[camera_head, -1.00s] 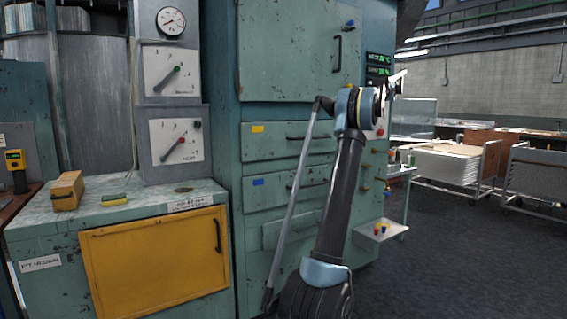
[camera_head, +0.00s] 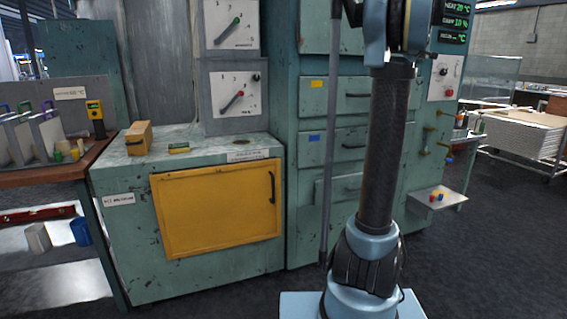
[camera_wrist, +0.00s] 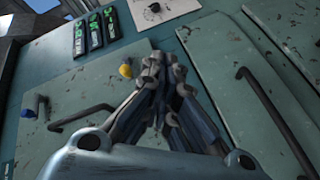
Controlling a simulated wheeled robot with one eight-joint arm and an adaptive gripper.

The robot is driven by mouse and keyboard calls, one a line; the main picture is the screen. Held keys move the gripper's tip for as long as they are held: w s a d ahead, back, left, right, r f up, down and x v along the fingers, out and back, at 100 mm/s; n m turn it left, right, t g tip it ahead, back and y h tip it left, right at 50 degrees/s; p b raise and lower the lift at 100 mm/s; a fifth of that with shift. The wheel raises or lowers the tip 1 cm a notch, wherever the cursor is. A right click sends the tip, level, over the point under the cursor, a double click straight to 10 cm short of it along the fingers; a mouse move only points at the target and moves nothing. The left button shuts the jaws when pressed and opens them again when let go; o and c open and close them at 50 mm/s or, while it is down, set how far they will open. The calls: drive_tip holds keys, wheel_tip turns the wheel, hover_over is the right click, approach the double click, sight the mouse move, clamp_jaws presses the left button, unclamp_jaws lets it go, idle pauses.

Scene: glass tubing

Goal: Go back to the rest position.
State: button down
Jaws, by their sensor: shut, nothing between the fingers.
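My gripper (camera_wrist: 165,75) shows in the wrist view with its fingers drawn together and nothing between them. It points toward the upper front of the green machine (camera_wrist: 205,75), with cabinet doors and dark handles around it. I cannot tell how far the fingertips are from the machine. In the head view my arm stands nearly upright before the machine's drawers (camera_head: 345,140). The gripper itself is out of the head view, above its top edge.
A yellow door (camera_head: 217,208) is on the low green cabinet left of my arm. A small shelf (camera_head: 432,204) juts from the machine at right. A workbench (camera_head: 60,175) stands at far left. Dark floor (camera_head: 480,260) is clear at front right.

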drive_tip(key=s+a+f+m+g+y, duration=0.1)
drive_tip(key=s+a+f+g+y, duration=0.2)
drive_tip(key=s+a+f, duration=0.9)
drive_tip(key=s+a+f+m+g+y, duration=0.1)
drive_tip(key=s+a+f+g+y, duration=0.2)
drive_tip(key=s+a+f, duration=1)
drive_tip(key=s+a+f+m+g+y, duration=0.1)
drive_tip(key=s+a+f+g+y, duration=0.3)
drive_tip(key=s+a+f, duration=0.9)
drive_tip(key=s+f, duration=1.2)
drive_tip(key=f, duration=0.1)
drive_tip(key=shift+a+f+m+g, duration=0.2)
drive_tip(key=shift+m+g, duration=0.1)
drive_tip(key=shift+w, duration=0.1)
drive_tip(key=shift+w+f, duration=0.2)
drive_tip(key=shift+w, duration=0.25)
